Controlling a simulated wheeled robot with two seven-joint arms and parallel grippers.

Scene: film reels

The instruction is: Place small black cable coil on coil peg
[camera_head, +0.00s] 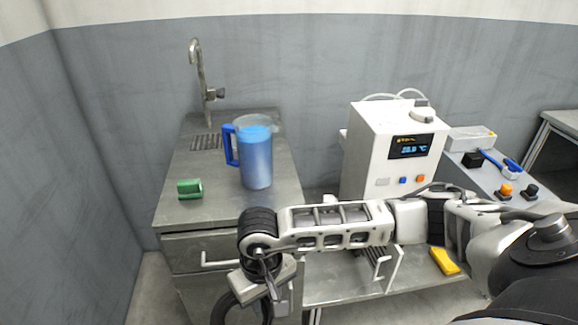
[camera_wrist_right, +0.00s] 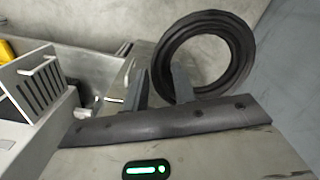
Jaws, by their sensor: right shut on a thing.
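The small black cable coil (camera_head: 219,308) is a dark ring hanging below my right gripper (camera_head: 264,290), at the bottom of the head view. In the right wrist view the coil (camera_wrist_right: 243,45) shows as a thick black ring, with the two fingers of the right gripper (camera_wrist_right: 158,78) at its near left side. The right gripper is shut on the coil; the exact contact is partly hidden. I cannot make out a coil peg in either view. My left gripper is not in view.
A white device with a display (camera_head: 375,130) stands to the right. A yellow object (camera_head: 445,261) lies on a low shelf. Grey walls stand behind and left.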

